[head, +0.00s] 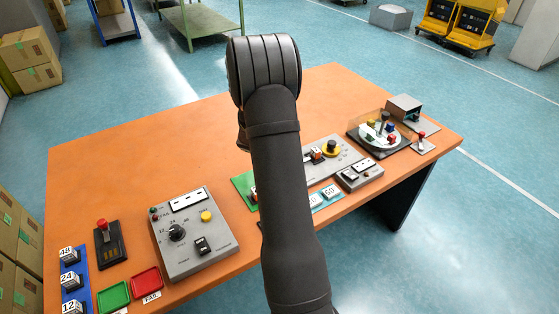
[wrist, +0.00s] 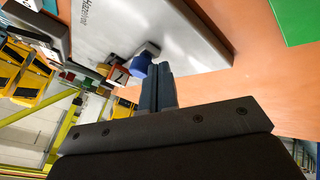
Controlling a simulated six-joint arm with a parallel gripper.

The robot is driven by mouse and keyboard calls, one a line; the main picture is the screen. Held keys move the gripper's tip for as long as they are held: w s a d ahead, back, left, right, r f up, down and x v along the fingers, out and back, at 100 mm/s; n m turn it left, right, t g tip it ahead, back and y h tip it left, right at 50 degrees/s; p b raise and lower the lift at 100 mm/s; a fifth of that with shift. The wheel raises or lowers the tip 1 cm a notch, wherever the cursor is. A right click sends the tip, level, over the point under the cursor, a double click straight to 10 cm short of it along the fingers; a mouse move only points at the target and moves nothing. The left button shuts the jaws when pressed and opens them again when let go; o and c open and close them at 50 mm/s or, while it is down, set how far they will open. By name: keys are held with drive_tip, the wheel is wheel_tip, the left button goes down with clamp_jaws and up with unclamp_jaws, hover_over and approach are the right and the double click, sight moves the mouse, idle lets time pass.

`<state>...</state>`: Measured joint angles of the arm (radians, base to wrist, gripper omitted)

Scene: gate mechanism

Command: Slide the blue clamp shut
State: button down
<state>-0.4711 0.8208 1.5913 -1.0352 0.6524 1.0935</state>
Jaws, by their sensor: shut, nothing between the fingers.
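The blue clamp (wrist: 141,64) is on the grey plate (wrist: 165,30), close to a small block with red and white faces (wrist: 118,74) in the wrist view. My gripper (wrist: 155,72) is shut and empty, its fingertips right beside the blue clamp; I cannot tell whether they touch. In the head view, the grey plate (head: 345,160) lies right of my arm, with the block (head: 316,154) and a yellow knob (head: 331,148) on it. My arm hides the gripper there, and I cannot make out the clamp in that view.
A green mat (head: 242,186) lies left of the plate. A small grey box with a display (head: 360,175) sits in front of it, and a round dial tray (head: 383,134) stands to the right. A control panel (head: 192,238) is at left. The back of the orange table is clear.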

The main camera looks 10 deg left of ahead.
drive_tip(key=shift+w+d+r, duration=0.1)
drive_tip(key=shift+w+d, duration=0.7)
drive_tip(key=shift+d, duration=0.3)
drive_tip(key=shift+a, duration=0.15)
drive_tip(key=a, duration=0.1)
drive_tip(key=s+a, duration=0.1)
drive_tip(key=a, duration=0.1)
drive_tip(key=s+a, duration=0.1)
drive_tip(key=a, duration=0.1)
drive_tip(key=shift+r, duration=0.4)
drive_tip(key=v, duration=0.9)
drive_tip(key=shift+s+f, duration=0.1)
drive_tip(key=shift+s, duration=0.05)
